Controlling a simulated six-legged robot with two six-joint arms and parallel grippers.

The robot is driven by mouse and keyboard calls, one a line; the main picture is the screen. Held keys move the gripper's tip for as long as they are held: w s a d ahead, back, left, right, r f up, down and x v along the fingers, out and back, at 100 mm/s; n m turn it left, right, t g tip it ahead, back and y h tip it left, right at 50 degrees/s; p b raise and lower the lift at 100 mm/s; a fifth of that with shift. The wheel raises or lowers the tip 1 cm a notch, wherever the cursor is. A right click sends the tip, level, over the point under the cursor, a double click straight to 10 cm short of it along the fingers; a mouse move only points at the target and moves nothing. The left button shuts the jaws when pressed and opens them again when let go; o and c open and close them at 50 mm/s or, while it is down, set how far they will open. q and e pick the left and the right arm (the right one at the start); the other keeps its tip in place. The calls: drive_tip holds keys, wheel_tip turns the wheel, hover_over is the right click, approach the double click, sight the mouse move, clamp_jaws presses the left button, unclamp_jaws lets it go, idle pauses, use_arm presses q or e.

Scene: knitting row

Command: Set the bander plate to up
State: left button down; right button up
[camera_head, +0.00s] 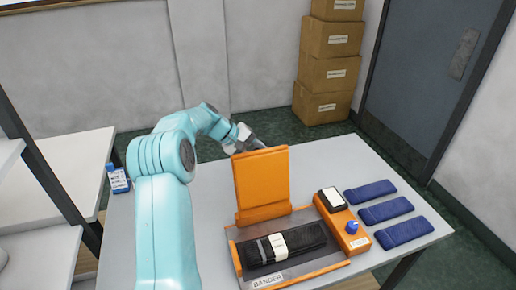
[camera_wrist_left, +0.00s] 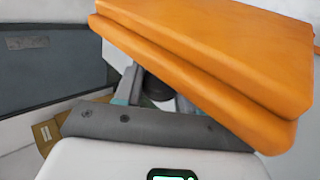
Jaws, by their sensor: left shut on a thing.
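The bander has an orange plate (camera_head: 262,184) that stands up, close to vertical, at the back of its base (camera_head: 302,268). My left gripper (camera_head: 258,144) is behind the plate's top edge, and its fingertips are partly hidden by the plate. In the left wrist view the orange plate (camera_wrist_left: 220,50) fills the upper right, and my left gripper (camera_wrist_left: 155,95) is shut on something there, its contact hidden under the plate. On the base in front of the plate lies a folded black garment (camera_head: 300,240) with a white band around it. My right gripper is not in view.
An orange control box with a blue knob (camera_head: 352,227) and a white-topped pad (camera_head: 331,197) adjoins the base's right side. Several folded blue items (camera_head: 386,209) lie right of it. Cardboard boxes (camera_head: 328,70) are stacked behind the table.

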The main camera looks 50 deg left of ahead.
use_arm(q)
drive_tip(key=shift+a, duration=0.25)
drive_tip(key=c, duration=0.7)
unclamp_jaws()
drive_tip(key=shift+a, duration=0.1)
drive_tip(key=b+v, duration=0.1)
drive_tip(key=v, duration=1.5)
drive_tip(key=shift+a+f, duration=0.1)
drive_tip(key=shift+a, duration=0.05)
drive_tip(key=shift+a, duration=0.1)
drive_tip(key=shift+s+f, duration=0.1)
